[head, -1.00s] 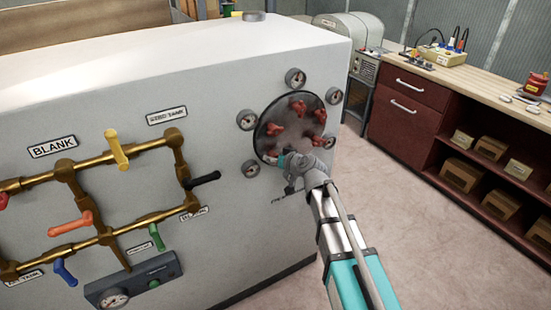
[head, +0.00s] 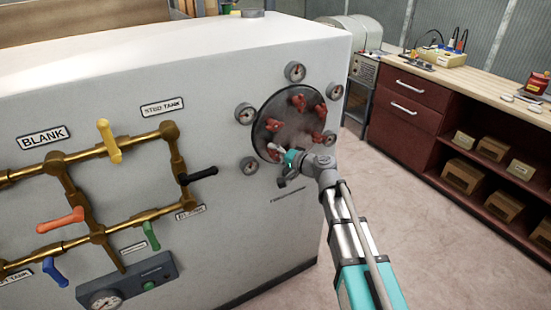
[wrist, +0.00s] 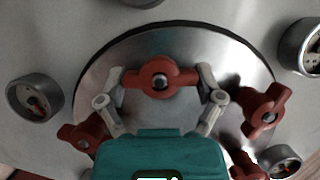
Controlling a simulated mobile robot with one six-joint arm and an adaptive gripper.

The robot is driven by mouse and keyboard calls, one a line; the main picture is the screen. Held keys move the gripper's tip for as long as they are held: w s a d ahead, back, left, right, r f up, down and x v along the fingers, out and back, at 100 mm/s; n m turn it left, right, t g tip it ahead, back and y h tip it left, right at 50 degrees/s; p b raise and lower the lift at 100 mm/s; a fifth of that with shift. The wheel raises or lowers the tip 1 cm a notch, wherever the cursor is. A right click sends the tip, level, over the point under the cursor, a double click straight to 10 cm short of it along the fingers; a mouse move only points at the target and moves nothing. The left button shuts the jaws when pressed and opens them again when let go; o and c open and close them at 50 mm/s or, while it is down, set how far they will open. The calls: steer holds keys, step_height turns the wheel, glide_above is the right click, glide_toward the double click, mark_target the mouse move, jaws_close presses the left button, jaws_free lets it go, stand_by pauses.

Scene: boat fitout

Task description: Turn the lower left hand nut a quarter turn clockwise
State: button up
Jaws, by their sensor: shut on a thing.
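The round metal cover (head: 268,108) is on the front of the white cabinet and carries several red winged nuts. My gripper (head: 284,158) is at its lower left part in the head view and mostly hides the nut there. In the wrist view, the gripped red nut (wrist: 160,80) sits between my two grey fingers, one at each wing end, with its wings roughly level in that picture. Other red nuts show clear of the fingers at the right (wrist: 265,108) and the left (wrist: 84,134); another is partly cut off at lower right.
Small round gauges surround the cover, one close below left (head: 250,166) and one at upper left (head: 245,113). Brass pipes with coloured handles, including a black one (head: 198,174), lie to the left. Open floor (head: 390,220) lies right of the cabinet, before a workbench.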

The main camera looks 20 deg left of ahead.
steer(key=shift+f+m+y+b, duration=0.15)
steer(key=shift+m+y+b, duration=0.75)
steer(key=shift+m, duration=0.8)
steer(key=o, duration=0.9)
steer(key=shift+c, duration=0.2)
steer(key=shift+d, duration=0.15)
steer(key=v, duration=1.1)
steer(key=shift+s+d, duration=0.25)
steer(key=shift+d, duration=0.05)
